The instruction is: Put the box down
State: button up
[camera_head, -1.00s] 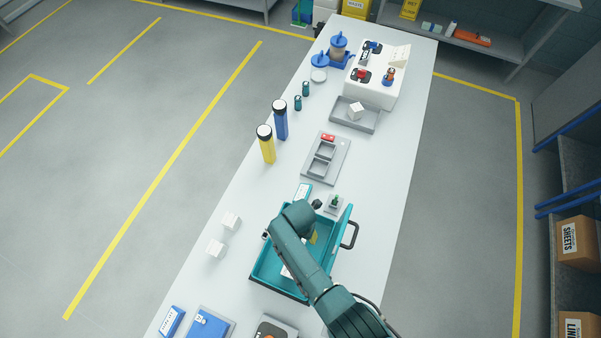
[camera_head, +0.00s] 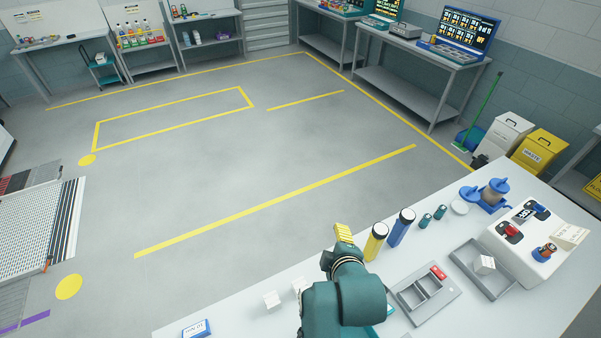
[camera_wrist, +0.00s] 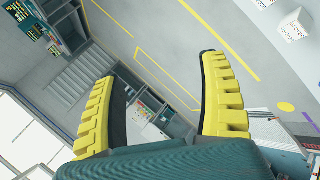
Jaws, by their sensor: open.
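My gripper (camera_head: 343,233) is raised above the white table (camera_head: 235,322), near the yellow cylinder. In the wrist view my gripper (camera_wrist: 157,68) has its yellow-padded fingers spread wide with nothing held between them. A white cube-shaped box (camera_head: 271,300) stands on the table to the left of my arm. A second white box (camera_head: 298,286) stands beside it, partly hidden by my arm. A third white box (camera_head: 484,264) sits in a grey tray (camera_head: 462,253). One white box with print (camera_wrist: 293,27) shows at the wrist view's upper right. I cannot tell which box the task means.
A yellow cylinder (camera_head: 376,242) and a blue cylinder (camera_head: 401,227) stand close to my gripper. A grey two-pocket tray (camera_head: 408,310) and a white device (camera_head: 540,240) lie to the right. Open floor (camera_head: 210,160) lies beyond the table.

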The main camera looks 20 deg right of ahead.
jog(key=a+r+m+t, duration=0.3)
jog(key=r, duration=0.6)
jog(key=s+a+r+m+t, duration=0.1)
jog(key=a+r+m+t, duration=0.15)
jog(key=r, duration=0.75)
jog(key=a+r+m+t, duration=0.2)
jog(key=a+r+t, duration=0.15)
jog(key=r, duration=0.55)
jog(key=s+a+r+m+t+y, duration=0.1)
jog(key=s+a+r+m+t, duration=0.2)
jog(key=s+r, duration=0.4)
notch_tip(320, 180, up, 4)
jog(key=shift+s+m+t, duration=0.4)
jog(key=shift+m+t, duration=0.1)
jog(key=shift+m, duration=0.15)
jog(key=shift+d, duration=0.1)
jog(key=shift+c, duration=0.4)
